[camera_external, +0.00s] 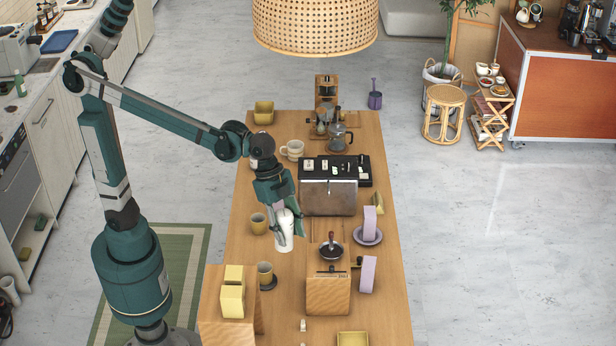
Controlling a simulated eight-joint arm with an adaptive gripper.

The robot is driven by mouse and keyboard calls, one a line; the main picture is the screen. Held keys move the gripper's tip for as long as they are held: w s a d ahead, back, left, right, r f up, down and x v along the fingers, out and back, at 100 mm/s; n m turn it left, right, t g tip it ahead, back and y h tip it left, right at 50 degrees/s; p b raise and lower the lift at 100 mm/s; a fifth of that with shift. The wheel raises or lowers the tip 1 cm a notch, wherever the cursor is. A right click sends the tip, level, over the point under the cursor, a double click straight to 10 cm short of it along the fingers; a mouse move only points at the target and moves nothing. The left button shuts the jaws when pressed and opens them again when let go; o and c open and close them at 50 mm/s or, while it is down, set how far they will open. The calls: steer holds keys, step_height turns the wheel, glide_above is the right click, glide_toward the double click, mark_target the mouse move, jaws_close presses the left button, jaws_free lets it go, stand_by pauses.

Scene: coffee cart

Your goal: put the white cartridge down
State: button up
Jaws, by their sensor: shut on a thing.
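The white cartridge (284,238) is a pale upright cylinder over the left-middle part of the wooden table (240,236). My gripper (289,232) reaches down from above and is shut on the cartridge, with its fingers around the sides. The cartridge looks upright or nearly so. I cannot tell whether its bottom touches the table top.
A dark round pan (331,251) is to the right. A wooden block stand (222,318) with yellow boxes (232,297) is in front.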

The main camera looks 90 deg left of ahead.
steer(key=w+a+n+y+p, duration=0.1)
steer(key=w+a+n, duration=0.25)
steer(key=a, duration=0.95)
steer(key=w+a+n+t+y+p, duration=0.15)
steer(key=w+a, duration=0.25)
steer(key=a, duration=0.9)
steer(key=w+a+n+y+p, duration=0.1)
steer(key=w+a+n, duration=0.25)
steer(key=a, duration=0.85)
steer(key=s+a+n+y+p, duration=0.1)
steer(key=s+a+n, duration=0.2)
steer(key=a, duration=0.9)
steer(key=s+a+n+y+p, duration=0.1)
steer(key=s+a+n, duration=0.15)
steer(key=a, duration=0.95)
steer(key=s+a+n+y+p, duration=0.15)
steer(key=s+a, duration=0.25)
steer(key=a, duration=0.8)
step_height(320, 180, down, 18)
steer(key=h+b, duration=0.1)
steer(key=shift+a+n+g, duration=0.2)
steer(key=shift+n+g, duration=0.15)
steer(key=shift+g, duration=0.1)
steer(key=shift+w+f, duration=0.1)
steer(key=shift+f, duration=2.9)
steer(key=shift+f, duration=0.15)
